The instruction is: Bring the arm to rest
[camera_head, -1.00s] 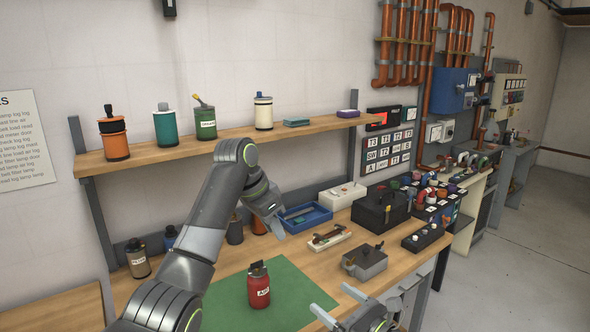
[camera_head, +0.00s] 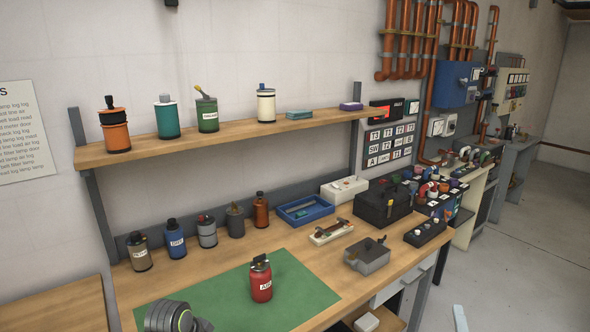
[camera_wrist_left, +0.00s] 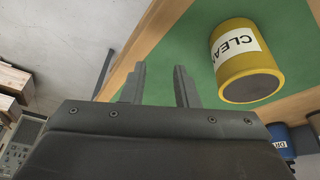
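In the left wrist view my left gripper (camera_wrist_left: 160,78) has its two fingers apart with nothing between them. A yellow can (camera_wrist_left: 250,75) with a white label starting "CLEAN" is right of the fingers, apart from them, by the green mat (camera_wrist_left: 188,42). In the head view only a rounded link of my left arm (camera_head: 172,317) shows at the bottom edge; its gripper is out of that view.
A red bottle (camera_head: 261,282) stands on the green mat (camera_head: 185,289). Several cans, a blue tray (camera_head: 304,211), a grey box (camera_head: 367,258) and a black toolbox (camera_head: 383,205) stand on the workbench (camera_head: 228,258). A shelf (camera_head: 215,137) with cans runs above. Floor at right is clear.

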